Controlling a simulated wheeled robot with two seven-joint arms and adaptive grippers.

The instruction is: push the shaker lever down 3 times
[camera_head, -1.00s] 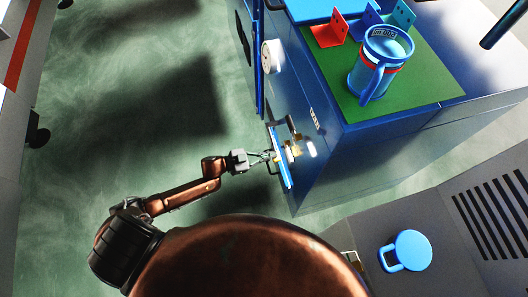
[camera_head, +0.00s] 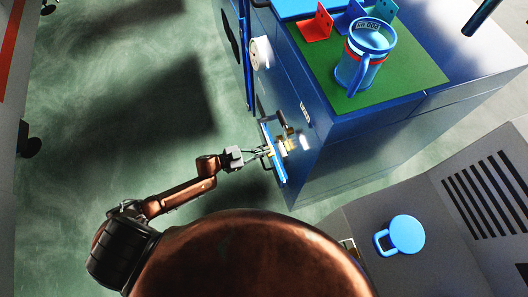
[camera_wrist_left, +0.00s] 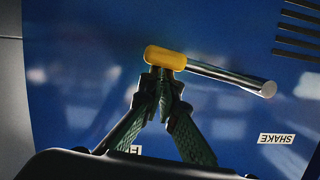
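The shaker lever shows in the left wrist view as a metal rod (camera_wrist_left: 235,78) with a yellow grip (camera_wrist_left: 165,59) at its left end, in front of a blue panel (camera_wrist_left: 80,60) with an upside-down SHAKE label (camera_wrist_left: 276,139). My left gripper (camera_wrist_left: 161,86) has its fingers brought together, tips right at the yellow grip; whether they touch it is unclear. In the head view, my left gripper (camera_head: 267,152) is at the blue panel (camera_head: 272,155) on the cabinet's side, where the lever is small and blurred by glare. My right gripper is not in view.
The blue cabinet (camera_head: 340,165) has a green mat (camera_head: 415,72) on top, with a blue mug (camera_head: 363,60) and a red bracket (camera_head: 316,25). A light blue handled object (camera_head: 405,234) sits on a grey surface at lower right. Green floor lies open left.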

